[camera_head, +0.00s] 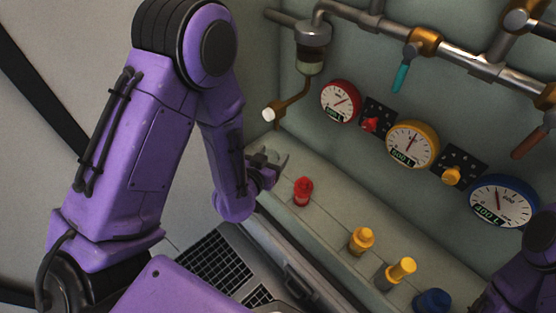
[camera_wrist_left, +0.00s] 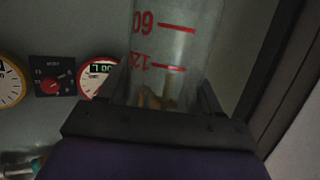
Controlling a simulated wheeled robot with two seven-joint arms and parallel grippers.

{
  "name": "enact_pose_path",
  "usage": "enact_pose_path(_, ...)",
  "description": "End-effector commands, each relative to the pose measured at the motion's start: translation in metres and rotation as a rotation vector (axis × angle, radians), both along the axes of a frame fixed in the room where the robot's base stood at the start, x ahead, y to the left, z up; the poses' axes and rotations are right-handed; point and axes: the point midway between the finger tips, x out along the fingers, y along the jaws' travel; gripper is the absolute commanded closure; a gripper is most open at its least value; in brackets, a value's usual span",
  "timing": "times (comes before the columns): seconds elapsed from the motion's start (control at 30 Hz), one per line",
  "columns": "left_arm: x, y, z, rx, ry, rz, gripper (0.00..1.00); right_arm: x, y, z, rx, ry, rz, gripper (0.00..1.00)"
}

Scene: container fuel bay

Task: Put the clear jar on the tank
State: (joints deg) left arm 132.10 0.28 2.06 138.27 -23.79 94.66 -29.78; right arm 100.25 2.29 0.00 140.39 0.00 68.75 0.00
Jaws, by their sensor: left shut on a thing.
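The clear jar (camera_wrist_left: 172,45) has red marks reading 60 and 120. It fills the upper middle of the left wrist view and stands between the two fingers of my left gripper (camera_wrist_left: 163,95), which is shut on it. In the head view my left gripper (camera_head: 268,164) is over the back-left end of the pale ledge, left of a red knob-like piece. The jar is hard to make out there. I cannot tell for sure which thing is the tank. My right gripper is out of view; only part of its purple arm shows at the lower right.
A red piece (camera_head: 303,191), yellow pieces (camera_head: 361,241) (camera_head: 401,270) and a blue piece (camera_head: 432,301) stand along the ledge. Gauges (camera_head: 412,145) line the wall under a metal pipe (camera_head: 470,66). A clear-bowled fitting (camera_head: 312,62) hangs above the left gripper. A laptop-like keyboard (camera_head: 213,263) lies in front.

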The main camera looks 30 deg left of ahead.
Motion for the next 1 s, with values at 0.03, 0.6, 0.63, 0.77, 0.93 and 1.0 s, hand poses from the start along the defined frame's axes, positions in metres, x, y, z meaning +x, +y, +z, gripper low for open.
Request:
enact_pose_path(0.03, 0.014, 0.005, -0.008, -0.002, -0.001, 0.004, 0.66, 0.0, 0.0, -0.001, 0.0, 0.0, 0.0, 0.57)
enact_pose_path(0.6, 0.107, 0.034, -0.098, 0.0, 0.002, 0.004, 0.66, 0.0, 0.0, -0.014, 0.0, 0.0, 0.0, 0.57)
enact_pose_path(0.63, 0.107, 0.034, -0.105, 0.0, 0.003, 0.004, 0.66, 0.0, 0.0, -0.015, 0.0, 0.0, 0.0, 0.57)
enact_pose_path(0.77, 0.107, 0.033, -0.118, 0.0, 0.001, 0.004, 0.66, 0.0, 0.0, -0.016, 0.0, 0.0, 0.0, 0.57)
enact_pose_path(0.93, 0.107, 0.033, -0.118, 0.0, -0.001, 0.004, 0.66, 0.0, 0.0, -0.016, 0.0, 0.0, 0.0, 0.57)
enact_pose_path(1.0, 0.107, 0.033, -0.118, 0.0, -0.001, 0.003, 0.66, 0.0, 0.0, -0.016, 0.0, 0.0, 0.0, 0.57)
